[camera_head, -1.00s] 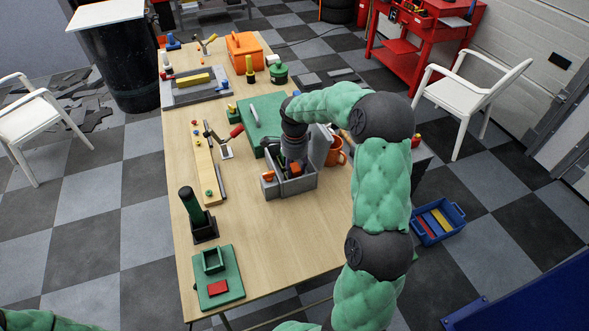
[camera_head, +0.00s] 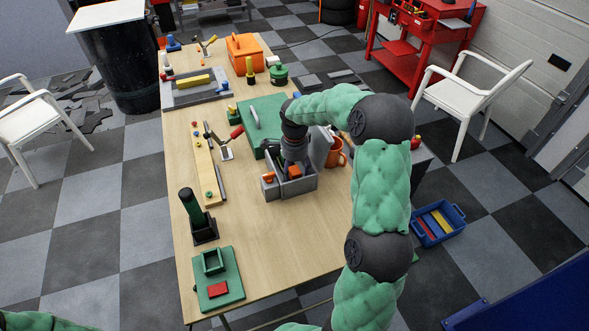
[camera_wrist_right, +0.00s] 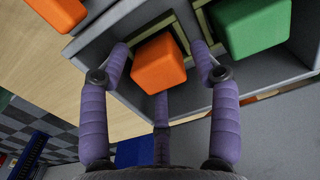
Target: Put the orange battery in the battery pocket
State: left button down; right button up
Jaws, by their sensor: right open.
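The orange battery (camera_head: 294,171) is a small block inside the open grey box (camera_head: 292,189) on the wooden table. In the right wrist view the battery (camera_wrist_right: 159,64) sits in a grey compartment with a pale strip behind it. My right gripper (camera_wrist_right: 162,52) is open with one finger on each side of the battery; contact cannot be told. A green block (camera_wrist_right: 250,24) lies in the compartment to its right. Another orange piece (camera_head: 268,177) is at the box's left side. In the head view my right gripper (camera_head: 293,160) partly covers the box. My left gripper is out of view.
A raised grey lid (camera_head: 319,147) and an orange mug (camera_head: 336,152) stand right of the box. A green case (camera_head: 262,118) lies behind it. A wooden strip (camera_head: 206,172) and a dark holder (camera_head: 204,231) are left. The table in front is clear.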

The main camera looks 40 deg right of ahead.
aim_at(295, 170)
notch_tip(295, 170, up, 12)
jog(key=p, duration=0.2)
jog(key=shift+f, duration=0.1)
dwell(1.1)
